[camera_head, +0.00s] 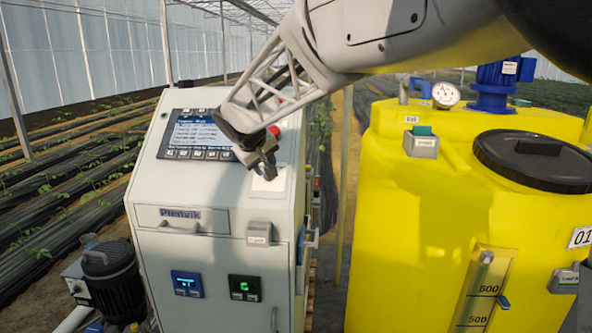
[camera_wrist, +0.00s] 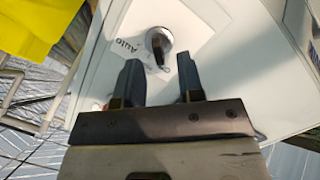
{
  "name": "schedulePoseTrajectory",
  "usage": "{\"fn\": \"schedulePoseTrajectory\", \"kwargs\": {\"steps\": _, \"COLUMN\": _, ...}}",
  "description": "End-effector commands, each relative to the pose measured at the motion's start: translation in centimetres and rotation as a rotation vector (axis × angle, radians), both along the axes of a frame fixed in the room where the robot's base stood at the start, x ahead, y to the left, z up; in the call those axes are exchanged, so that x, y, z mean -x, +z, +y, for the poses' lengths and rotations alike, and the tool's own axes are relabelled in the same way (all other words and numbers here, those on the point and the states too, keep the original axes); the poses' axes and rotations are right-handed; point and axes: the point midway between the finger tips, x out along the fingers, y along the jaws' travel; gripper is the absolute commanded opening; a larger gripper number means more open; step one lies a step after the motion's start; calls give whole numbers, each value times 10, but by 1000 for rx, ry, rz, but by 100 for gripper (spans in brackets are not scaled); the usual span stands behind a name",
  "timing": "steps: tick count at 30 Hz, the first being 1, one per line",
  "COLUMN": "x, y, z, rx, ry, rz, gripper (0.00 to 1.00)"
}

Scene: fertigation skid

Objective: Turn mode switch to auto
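The mode switch (camera_wrist: 159,44) is a dark round knob on a pale label plate, near the top middle of the wrist view. The word "Auto" is printed on the plate to the left of the knob, and the knob's light mark points down towards my fingers, not at that word. My gripper (camera_wrist: 157,80) is open, one finger on each side below the knob, with nothing between the fingertips. In the head view my gripper (camera_head: 262,168) hangs over the sloped top of the white cabinet and hides the knob; part of the pale plate (camera_head: 268,186) shows below it.
The white cabinet (camera_head: 215,260) has a screen (camera_head: 196,132) left of my gripper and a red button (camera_head: 274,131) close by it. A yellow tank (camera_head: 400,210) with a black lid stands on the right. A pump (camera_head: 112,280) stands at lower left.

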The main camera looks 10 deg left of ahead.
Motion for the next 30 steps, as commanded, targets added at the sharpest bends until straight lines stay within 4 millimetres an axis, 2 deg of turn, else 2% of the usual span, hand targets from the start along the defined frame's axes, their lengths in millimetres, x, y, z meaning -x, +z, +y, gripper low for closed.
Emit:
{"fn": "schedulePoseTrajectory", "kwargs": {"steps": 7, "x": -14, "y": -19, "z": -3, "rx": 1, "ry": -1, "rz": 0, "gripper": 35}}
{"fn": "schedulePoseTrajectory", "kwargs": {"steps": 19, "x": -16, "y": -23, "z": -4, "rx": 1, "ry": 1, "rz": -1, "gripper": 35}}
{"fn": "schedulePoseTrajectory", "kwargs": {"steps": 20, "x": -16, "y": -23, "z": -4, "rx": 1, "ry": 1, "rz": -1, "gripper": 34}}
{"fn": "schedulePoseTrajectory", "kwargs": {"steps": 26, "x": -16, "y": -23, "z": -4, "rx": 0, "ry": 0, "rz": -1, "gripper": 3}}
{"fn": "schedulePoseTrajectory", "kwargs": {"steps": 27, "x": -16, "y": -23, "z": -4, "rx": 1, "ry": 1, "rz": -1, "gripper": 0}}
{"fn": "schedulePoseTrajectory", "kwargs": {"steps": 30, "x": -16, "y": -23, "z": -4, "rx": -1, "ry": 0, "rz": -1, "gripper": 0}}
